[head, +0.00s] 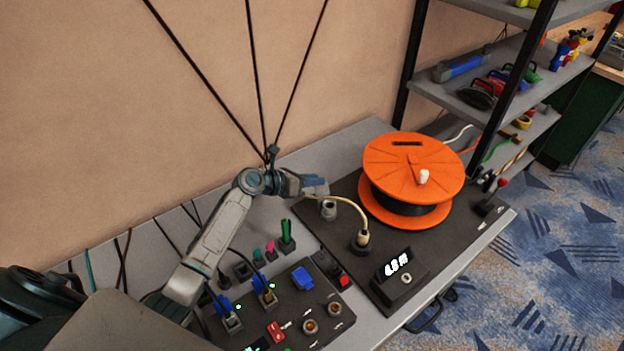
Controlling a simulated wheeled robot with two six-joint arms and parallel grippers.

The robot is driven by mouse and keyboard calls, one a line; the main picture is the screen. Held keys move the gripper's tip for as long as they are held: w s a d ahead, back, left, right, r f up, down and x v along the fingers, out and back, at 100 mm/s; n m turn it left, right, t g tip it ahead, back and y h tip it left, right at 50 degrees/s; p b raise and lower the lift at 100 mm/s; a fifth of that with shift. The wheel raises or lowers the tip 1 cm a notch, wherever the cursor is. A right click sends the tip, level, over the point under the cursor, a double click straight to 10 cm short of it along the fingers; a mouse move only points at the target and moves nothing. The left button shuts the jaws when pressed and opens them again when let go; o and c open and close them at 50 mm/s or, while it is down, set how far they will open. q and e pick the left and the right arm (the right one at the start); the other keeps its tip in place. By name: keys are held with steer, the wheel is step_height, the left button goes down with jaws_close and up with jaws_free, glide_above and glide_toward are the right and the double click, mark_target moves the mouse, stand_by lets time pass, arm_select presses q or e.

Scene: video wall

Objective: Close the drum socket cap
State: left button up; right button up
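A large orange cable drum (412,165) with a white knob on top stands on a dark board (385,285) on the grey bench. A grey cylindrical socket fitting (328,210) stands on the board left of the drum; whether its cap is open or shut is too small to tell. A pale cable runs from near this fitting to a plug (362,240) standing upright in a dark socket in front of the drum. My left gripper (318,189) is just above the grey fitting; its finger gap and any contact are unclear. My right gripper is out of view.
Green and pink pieces (287,235) stand behind the panel. A loaded shelf (490,95) rises at the right.

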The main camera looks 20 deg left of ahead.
arm_select(q)
jaws_close()
steer(key=m+p, duration=0.1)
steer(key=p, duration=0.1)
steer(key=s+d+y+p, duration=0.1)
steer(key=p, duration=0.1)
steer(key=d+r+m+p, duration=0.1)
steer(key=p, duration=0.1)
steer(key=shift+s+d+m+t+y+p, duration=0.15)
steer(key=shift+s+m+t+y+p, duration=0.15)
steer(key=shift+p, duration=0.1)
steer(key=shift+s+d+f+m+t+y+p, duration=0.2)
steer(key=shift+d+m+t+y+p, duration=0.1)
steer(key=shift+d+m+p, duration=0.15)
steer(key=shift+s+d+f+m+t+y+p, duration=0.1)
steer(key=shift+s+d+m+t+y+p, duration=0.15)
steer(key=shift+m+p, duration=0.3)
steer(key=shift+o, duration=0.5)
jaws_free()
